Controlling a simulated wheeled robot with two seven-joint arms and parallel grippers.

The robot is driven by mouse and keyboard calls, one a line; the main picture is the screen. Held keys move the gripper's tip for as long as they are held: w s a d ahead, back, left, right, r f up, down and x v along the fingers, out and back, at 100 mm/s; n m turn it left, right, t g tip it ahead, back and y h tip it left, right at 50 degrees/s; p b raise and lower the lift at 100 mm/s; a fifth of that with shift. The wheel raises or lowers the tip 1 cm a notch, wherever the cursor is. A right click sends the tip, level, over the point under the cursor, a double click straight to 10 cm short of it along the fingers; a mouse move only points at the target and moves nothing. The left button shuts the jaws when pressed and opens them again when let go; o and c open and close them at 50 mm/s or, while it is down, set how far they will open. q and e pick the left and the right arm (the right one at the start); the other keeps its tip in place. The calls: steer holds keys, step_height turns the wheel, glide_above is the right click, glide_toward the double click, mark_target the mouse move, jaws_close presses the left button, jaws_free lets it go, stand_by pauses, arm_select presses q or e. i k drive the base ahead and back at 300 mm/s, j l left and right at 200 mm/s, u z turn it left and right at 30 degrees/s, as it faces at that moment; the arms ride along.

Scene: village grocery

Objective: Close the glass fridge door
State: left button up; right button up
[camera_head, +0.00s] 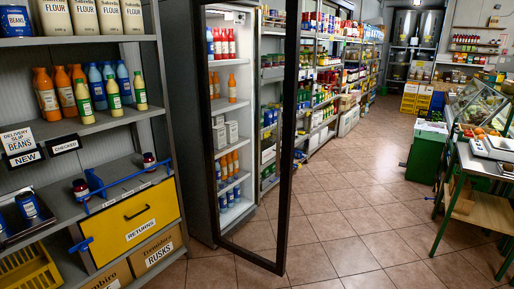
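The glass fridge door (290,120) stands open near the middle of the camera_head view. It has a tall black frame around a clear pane. Its left edge is beside the fridge's front, and its right edge stands out into the aisle, clear of the fridge. The fridge (183,90) behind it has a grey side and a lit white interior. Bottles, cans and white boxes on its shelves show through the pane. The top of the door is cut off by the picture edge. I see no handle clearly. Neither of my grippers is in view.
A shelf unit (100,127) with bottles, flour bags, a blue rail (125,182) and a yellow returns drawer (130,222) stands at left. Stocked shelves run along the aisle behind the door. A green-legged table (485,211) stands at right. The tiled floor (365,225) between is clear.

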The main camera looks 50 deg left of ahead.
mark_target(294, 7)
steer(key=u, duration=1.75)
